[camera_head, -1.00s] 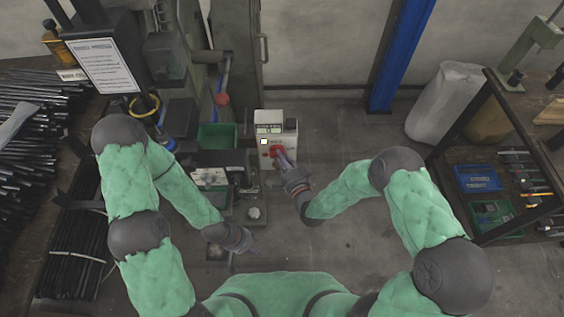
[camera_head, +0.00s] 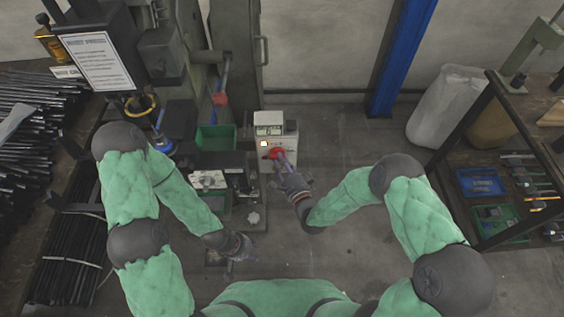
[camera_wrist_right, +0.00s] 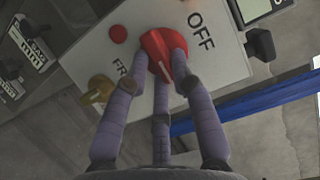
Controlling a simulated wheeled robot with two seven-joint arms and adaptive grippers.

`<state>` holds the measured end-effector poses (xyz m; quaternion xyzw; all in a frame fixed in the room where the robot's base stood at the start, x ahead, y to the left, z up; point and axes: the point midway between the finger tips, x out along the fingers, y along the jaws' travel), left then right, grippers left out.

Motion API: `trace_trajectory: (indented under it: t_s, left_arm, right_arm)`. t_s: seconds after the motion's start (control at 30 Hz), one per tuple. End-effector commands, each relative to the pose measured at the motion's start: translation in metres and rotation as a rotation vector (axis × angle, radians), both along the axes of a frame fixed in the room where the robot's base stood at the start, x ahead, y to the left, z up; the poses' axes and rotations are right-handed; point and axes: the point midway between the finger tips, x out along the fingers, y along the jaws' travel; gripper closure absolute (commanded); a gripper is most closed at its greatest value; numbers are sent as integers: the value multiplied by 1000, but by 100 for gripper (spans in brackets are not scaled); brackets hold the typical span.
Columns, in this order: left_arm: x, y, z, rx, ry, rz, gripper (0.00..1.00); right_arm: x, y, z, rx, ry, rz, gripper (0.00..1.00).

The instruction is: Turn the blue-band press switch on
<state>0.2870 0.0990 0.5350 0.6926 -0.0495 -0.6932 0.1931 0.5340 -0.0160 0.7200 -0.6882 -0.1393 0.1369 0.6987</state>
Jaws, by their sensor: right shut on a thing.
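A light control box (camera_head: 268,138) stands by the press, with a red rotary switch (camera_head: 274,153) on its face. In the right wrist view the red switch (camera_wrist_right: 160,50) has a white pointer line, and "OFF" is printed to its right. My right gripper (camera_head: 281,164) is shut on the red switch; its fingers (camera_wrist_right: 163,72) close around the knob in the wrist view. My left gripper (camera_head: 232,259) hangs low in front of the press, apart from the box; whether its fingers are open is too small to tell. I cannot make out a blue band.
A yellow knob (camera_wrist_right: 98,90) and a small red button (camera_wrist_right: 118,34) sit near the switch. A green bin (camera_head: 216,138) stands left of the box. A white sack (camera_head: 447,105) and a shelf rack (camera_head: 470,150) are at right. Floor between box and rack is clear.

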Motion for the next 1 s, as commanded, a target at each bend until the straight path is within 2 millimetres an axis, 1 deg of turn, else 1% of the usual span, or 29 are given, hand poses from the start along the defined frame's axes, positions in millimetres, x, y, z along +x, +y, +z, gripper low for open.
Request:
trace_trajectory:
  t_s: [0.07, 0.1, 0.13, 0.17, 0.47, 0.57, 0.67, 0.73, 1.0]
  left_arm:
    - [0, 0, 0, 0, 0, 0, 60]
    - [0, 0, 0, 0, 0, 0, 60]
    - [0, 0, 0, 0, 0, 0, 60]
    - [0, 0, 0, 0, 0, 0, 60]
    - [0, 0, 0, 0, 0, 0, 60]
    - [0, 0, 0, 0, 0, 0, 60]
    - [0, 0, 0, 0, 0, 0, 60]
    - [0, 0, 0, 0, 0, 0, 60]
    - [0, 0, 0, 0, 0, 0, 60]
  right_arm:
    - [0, -1, 0, 1, 2, -4, 100]
    - [0, -1, 0, 1, 2, -4, 64]
    - [0, -1, 0, 1, 1, -3, 55]
    - [0, -1, 0, 1, 1, -3, 51]
    - [0, -1, 0, 0, 1, -1, 51]
    - [-4, -2, -1, -1, 2, -2, 51]
    - [-13, -6, -1, -1, 4, -2, 51]
    - [-23, -11, -1, 0, 3, -3, 51]
    - [-73, -32, -2, -1, 4, -5, 51]
